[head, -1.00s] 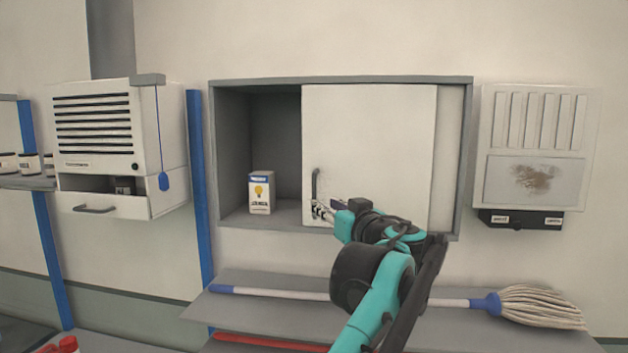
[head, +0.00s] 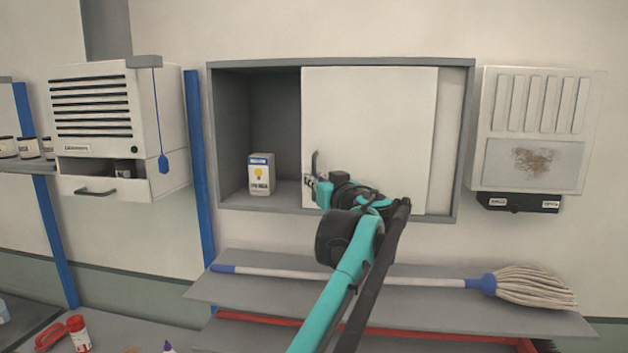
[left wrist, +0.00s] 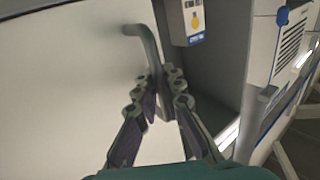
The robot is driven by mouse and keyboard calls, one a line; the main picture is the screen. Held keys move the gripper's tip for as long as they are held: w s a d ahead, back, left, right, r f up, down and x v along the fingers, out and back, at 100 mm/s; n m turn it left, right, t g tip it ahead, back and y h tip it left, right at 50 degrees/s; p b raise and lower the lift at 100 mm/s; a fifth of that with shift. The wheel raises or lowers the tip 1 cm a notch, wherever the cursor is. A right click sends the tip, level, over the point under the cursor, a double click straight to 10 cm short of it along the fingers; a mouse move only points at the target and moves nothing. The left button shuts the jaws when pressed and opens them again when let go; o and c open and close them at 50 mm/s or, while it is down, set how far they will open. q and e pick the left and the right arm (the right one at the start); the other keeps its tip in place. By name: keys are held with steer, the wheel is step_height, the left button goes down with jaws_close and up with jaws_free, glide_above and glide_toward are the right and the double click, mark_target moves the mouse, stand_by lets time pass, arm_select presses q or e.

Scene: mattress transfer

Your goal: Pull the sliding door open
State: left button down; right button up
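The white sliding door (head: 372,125) covers the middle and right of the grey wall cabinet (head: 340,65); the left part of the cabinet is open. The door's curved dark handle (head: 315,162) is near its left edge, and it also shows in the left wrist view (left wrist: 147,45). My left gripper (head: 309,182) is at the handle's lower part. In the left wrist view, the fingers (left wrist: 158,88) stand on both sides of the handle and look closed on it, with almost no gap. My right gripper is not in view.
A small box with a yellow mark (head: 261,174) stands in the cabinet's open left part. A shelf (head: 230,290) with a mop (head: 525,285) lies below. A vented unit (head: 95,110) hangs left, a panel (head: 532,120) right.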

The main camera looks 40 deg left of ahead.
arm_select(q)
steer(key=w+d, duration=0.1)
steer(key=d, duration=0.1)
steer(key=w+d, duration=0.1)
steer(key=d, duration=0.1)
steer(key=shift+w+d, duration=0.1)
steer(key=shift+w, duration=0.05)
steer(key=c, duration=1.6)
jaws_free()
steer(key=shift+a, duration=0.2)
steer(key=shift+d, duration=0.2)
steer(key=v, duration=1.1)
steer(key=shift+s+d, duration=0.3)
